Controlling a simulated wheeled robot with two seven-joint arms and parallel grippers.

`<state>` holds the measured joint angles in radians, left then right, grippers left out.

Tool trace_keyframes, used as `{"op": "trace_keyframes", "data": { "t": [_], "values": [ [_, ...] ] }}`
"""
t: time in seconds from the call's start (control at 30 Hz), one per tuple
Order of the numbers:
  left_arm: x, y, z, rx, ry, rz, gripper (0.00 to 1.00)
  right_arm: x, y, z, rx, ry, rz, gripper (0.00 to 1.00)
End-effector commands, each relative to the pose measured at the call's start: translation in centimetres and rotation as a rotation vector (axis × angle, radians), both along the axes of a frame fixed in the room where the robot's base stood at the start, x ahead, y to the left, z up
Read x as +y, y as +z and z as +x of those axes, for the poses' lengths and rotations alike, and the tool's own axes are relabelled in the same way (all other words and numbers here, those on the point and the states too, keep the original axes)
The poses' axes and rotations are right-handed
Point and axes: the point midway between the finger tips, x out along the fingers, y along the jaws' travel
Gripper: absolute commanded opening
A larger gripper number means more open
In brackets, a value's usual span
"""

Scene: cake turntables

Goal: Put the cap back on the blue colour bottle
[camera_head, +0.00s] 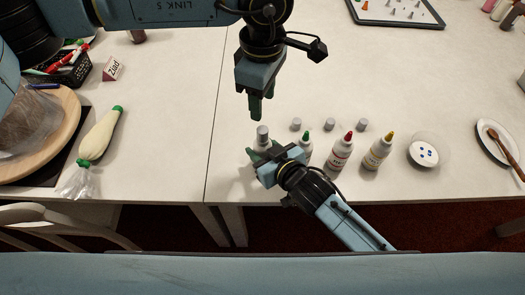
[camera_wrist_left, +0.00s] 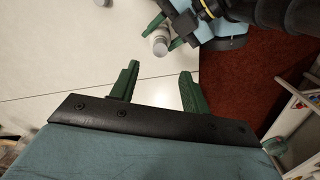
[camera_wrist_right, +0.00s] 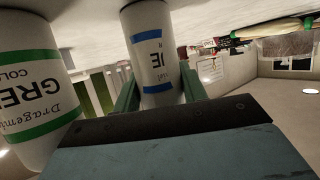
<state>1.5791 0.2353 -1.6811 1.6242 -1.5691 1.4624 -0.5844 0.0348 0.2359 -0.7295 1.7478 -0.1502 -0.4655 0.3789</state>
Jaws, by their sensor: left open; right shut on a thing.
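The blue colour bottle (camera_wrist_right: 152,52), white with blue bands on its label, stands upright between the fingers of my right gripper (camera_wrist_right: 158,88). My right gripper (camera_head: 264,160) is shut on it, partly hiding it in the head view. A grey cap (camera_head: 262,132) sits on top of this bottle; how firmly it is seated cannot be told. The capped top also shows in the left wrist view (camera_wrist_left: 160,47). My left gripper (camera_head: 255,112) is open and empty, above and just behind the cap, apart from it. Its fingers show spread in the left wrist view (camera_wrist_left: 160,70).
Green (camera_head: 305,150), red (camera_head: 340,153) and yellow (camera_head: 377,152) bottles stand uncapped to the right. Three grey caps, such as this one (camera_head: 329,124), stand behind them. A small dish (camera_head: 432,166) lies further right. A piping bag (camera_head: 101,135) lies left. The table's middle left is clear.

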Motion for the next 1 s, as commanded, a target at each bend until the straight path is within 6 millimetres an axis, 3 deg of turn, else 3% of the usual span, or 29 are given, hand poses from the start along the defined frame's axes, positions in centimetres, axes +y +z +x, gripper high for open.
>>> {"op": "trace_keyframes", "data": {
  "t": [0.2, 0.47, 0.5, 0.6, 0.7, 1.0],
  "values": [
    [0.0, 1.7, 0.0, 0.001, 0.000, 0.000, 0.47, 0.0, -0.1, 0.0, 0.002, 0.000, 0.000, 0.00],
    [0.0, 1.8, 0.0, 0.000, 0.000, 0.000, 0.47, 0.0, -0.1, 0.0, 0.002, 0.000, 0.000, 0.00],
    [0.0, 1.8, 0.0, 0.000, 0.000, 0.000, 0.47, 0.0, -0.1, 0.0, 0.002, 0.000, 0.000, 0.45],
    [0.0, 1.8, 0.0, 0.000, 0.000, -0.001, 0.47, 0.0, -0.1, 0.0, 0.002, 0.000, 0.000, 0.58],
    [0.0, 1.8, 0.0, 0.000, 0.001, -0.001, 0.47, 0.0, -0.1, 0.0, 0.001, 0.000, -0.001, 0.68],
    [0.0, 1.9, 0.0, 0.000, 0.001, -0.001, 0.47, -0.2, 0.1, -0.2, 0.001, 0.000, -0.001, 0.68]
  ]
}}
